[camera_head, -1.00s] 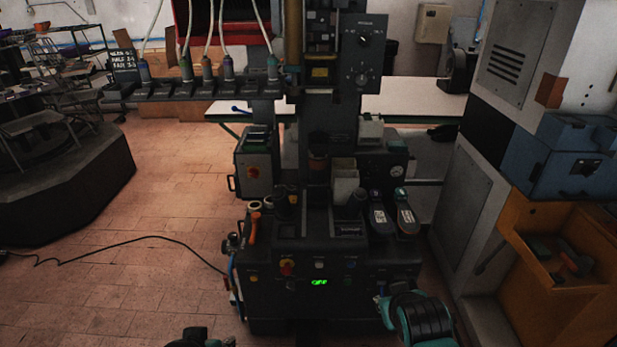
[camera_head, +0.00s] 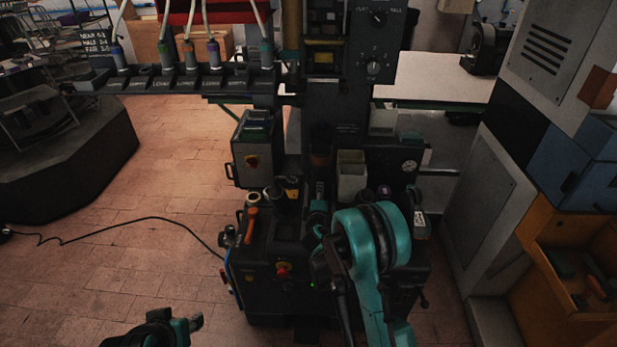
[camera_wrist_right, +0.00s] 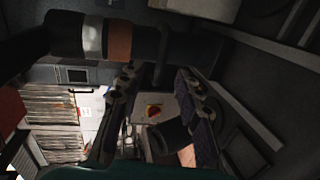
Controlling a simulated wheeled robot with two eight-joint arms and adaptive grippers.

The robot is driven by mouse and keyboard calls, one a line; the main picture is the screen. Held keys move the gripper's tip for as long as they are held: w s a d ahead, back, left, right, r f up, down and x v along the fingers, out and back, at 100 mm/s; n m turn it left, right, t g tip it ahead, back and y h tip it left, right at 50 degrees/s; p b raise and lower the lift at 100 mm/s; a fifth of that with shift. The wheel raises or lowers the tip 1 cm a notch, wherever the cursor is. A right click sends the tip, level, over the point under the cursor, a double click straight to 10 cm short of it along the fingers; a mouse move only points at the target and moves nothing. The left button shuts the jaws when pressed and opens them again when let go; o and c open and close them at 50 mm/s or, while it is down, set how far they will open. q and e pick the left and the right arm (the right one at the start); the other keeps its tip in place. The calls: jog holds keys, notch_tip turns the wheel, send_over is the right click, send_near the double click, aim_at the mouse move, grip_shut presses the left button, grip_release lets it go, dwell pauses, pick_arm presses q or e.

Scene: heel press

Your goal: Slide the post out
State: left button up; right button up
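The black heel press (camera_head: 335,130) stands in the middle of the head view. A dark upright cylinder with an orange band (camera_head: 320,158) stands at its centre; it looks like the post. In the right wrist view a thick dark cylinder with white and orange bands (camera_wrist_right: 118,40) lies across the top, beyond my fingertips. My right gripper (camera_wrist_right: 162,88) is open, with nothing clearly held between its fingers. In the head view my teal right arm covers the press's front right, and its fingers are mostly hidden. My left gripper (camera_head: 185,328) is at the bottom edge, away from the press, partly cut off.
A pale open bin (camera_head: 351,177) stands right of the cylinder. A red knob (camera_head: 284,270) and an orange-handled tool (camera_head: 251,226) are at the press's front left. A rack with hoses (camera_head: 190,80) spans the upper left.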

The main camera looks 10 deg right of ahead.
aim_at(321, 170)
jog(key=x, duration=0.2)
jog(key=b+x, duration=0.1)
jog(key=x, duration=0.2)
jog(key=b+x, duration=0.1)
jog(key=x, duration=0.1)
jog(key=shift+w+a+f, duration=0.2)
jog(key=shift+w+f, duration=0.05)
jog(key=shift+f, duration=0.05)
jog(key=shift+w+d, duration=0.1)
jog(key=shift+w, duration=0.25)
grip_shut()
